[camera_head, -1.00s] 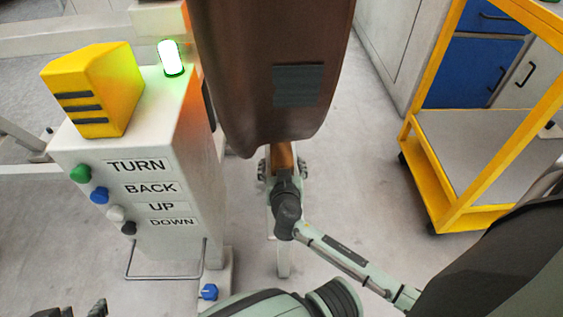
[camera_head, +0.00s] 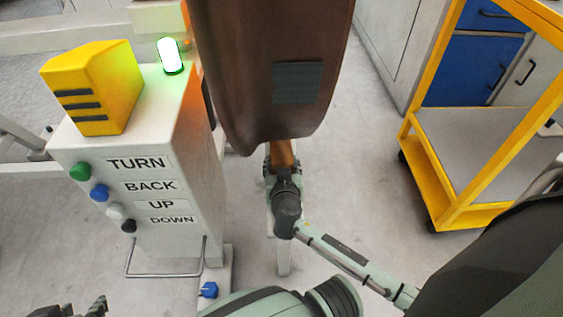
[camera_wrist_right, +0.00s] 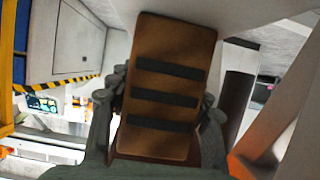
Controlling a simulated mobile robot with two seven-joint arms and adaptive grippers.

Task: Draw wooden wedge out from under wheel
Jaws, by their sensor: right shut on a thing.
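The big brown wheel (camera_head: 235,70) hangs down the middle of the head view, with a grey patch on its face. The orange-brown wooden wedge (camera_head: 283,153) shows just below the wheel's lower edge. In the right wrist view the wedge (camera_wrist_right: 165,88) has three dark stripes and stands between the fingers. My right gripper (camera_wrist_right: 160,115) is shut on it; in the head view this gripper is mostly hidden behind its own wrist. My left gripper (camera_head: 75,309) is at the bottom left corner, cut off by the frame, its fingers apart and empty.
A white control post (camera_head: 190,225) with TURN, BACK, UP and DOWN buttons stands left of the wheel, topped by a yellow block (camera_head: 95,85) and a lit green lamp (camera_head: 171,57). A yellow trolley (camera_head: 425,170) stands at right. Floor between wheel and trolley is clear.

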